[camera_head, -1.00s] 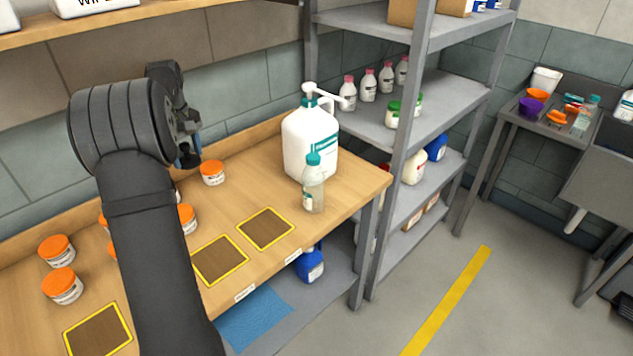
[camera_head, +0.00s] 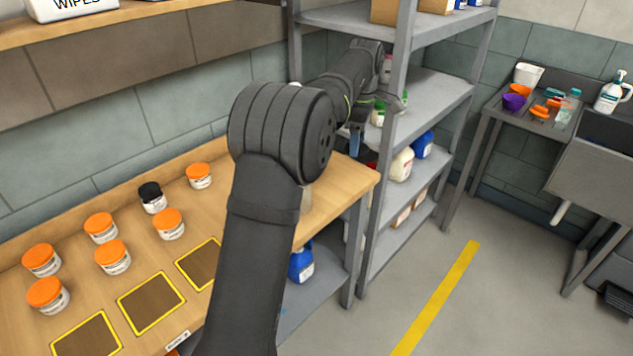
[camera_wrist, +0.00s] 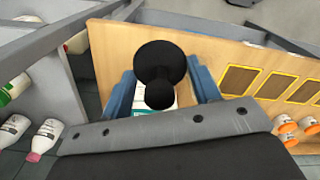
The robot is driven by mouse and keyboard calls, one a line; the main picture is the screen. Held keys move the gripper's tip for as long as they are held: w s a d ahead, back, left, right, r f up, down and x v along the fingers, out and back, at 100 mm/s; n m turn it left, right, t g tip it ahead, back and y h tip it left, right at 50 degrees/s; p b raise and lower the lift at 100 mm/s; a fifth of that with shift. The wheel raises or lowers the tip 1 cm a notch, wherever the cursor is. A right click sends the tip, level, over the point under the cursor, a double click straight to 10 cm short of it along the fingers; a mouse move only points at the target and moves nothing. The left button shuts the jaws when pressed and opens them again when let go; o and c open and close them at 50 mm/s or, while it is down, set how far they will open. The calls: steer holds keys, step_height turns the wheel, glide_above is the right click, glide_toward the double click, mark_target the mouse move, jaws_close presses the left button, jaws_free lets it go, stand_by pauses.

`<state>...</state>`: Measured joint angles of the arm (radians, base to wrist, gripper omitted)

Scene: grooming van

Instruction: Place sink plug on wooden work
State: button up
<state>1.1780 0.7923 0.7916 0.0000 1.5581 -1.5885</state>
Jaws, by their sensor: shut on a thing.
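The sink plug (camera_wrist: 160,68) is black, with a round disc and a smaller round knob. In the wrist view it sits between the blue fingertips of my gripper (camera_wrist: 162,92), which is shut on it. In the head view my gripper (camera_head: 357,140) is at the right end of the wooden worktop (camera_head: 343,187), near the shelving; the plug itself cannot be made out there. The worktop (camera_wrist: 118,48) lies below and beyond the plug in the wrist view. A white thing with a teal label shows partly behind the plug.
Jars with orange lids (camera_head: 112,257) and one black-lidded jar (camera_head: 152,197) stand left on the worktop. Yellow-edged dark squares (camera_head: 151,302) line its front. Metal shelving (camera_head: 440,95) with bottles stands close to my gripper. My arm hides part of the worktop.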

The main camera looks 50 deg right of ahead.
steer(key=s+d+f+m, duration=0.3)
steer(key=s+d+f, duration=0.2)
steer(key=d+f, duration=0.3)
glide_above(357, 177)
step_height(357, 177, down, 6)
steer(key=shift+r, duration=0.1)
steer(key=shift+w+f, duration=0.1)
steer(key=shift+f, duration=1.85)
steer(key=o, duration=1)
steer(key=shift+f, duration=0.15)
step_height(357, 177, up, 8)
steer(key=shift+f, duration=0.15)
